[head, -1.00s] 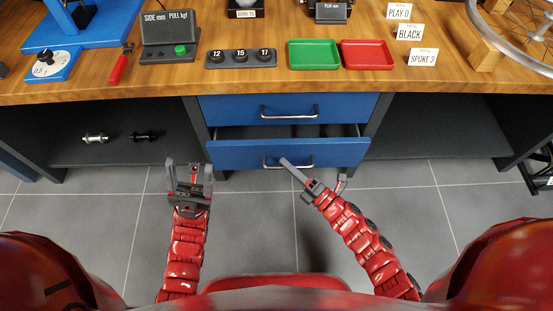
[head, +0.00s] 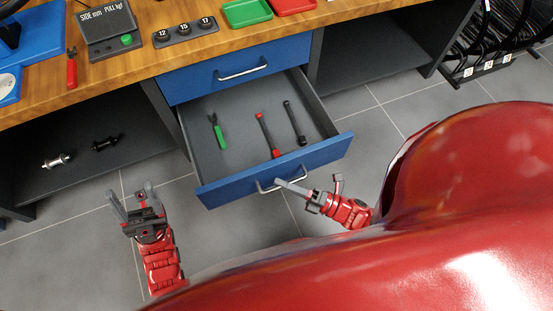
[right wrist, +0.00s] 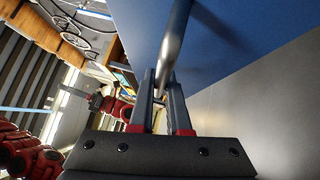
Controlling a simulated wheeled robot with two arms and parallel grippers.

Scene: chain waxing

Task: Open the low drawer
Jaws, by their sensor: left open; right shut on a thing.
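The low drawer (head: 211,191) is pulled well out below the worktop, with its grey inside showing. A green-handled tool (head: 217,131), a red-handled tool (head: 268,135) and a dark tool (head: 295,122) lie in it. My right gripper (head: 280,183) is shut on the metal bar handle (head: 262,188) at the drawer's front. In the right wrist view the fingers (right wrist: 160,92) close around the handle bar (right wrist: 175,40) beside the blue front. My left gripper (head: 132,210) is open and empty over the floor, left of the drawer and apart from it.
The upper drawer (head: 225,75) is shut. Two hubs lie on the lower shelf (head: 75,170) at the left. The wooden worktop (head: 150,62) bears a socket holder (head: 185,33) and trays. Open floor lies in front of the drawer.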

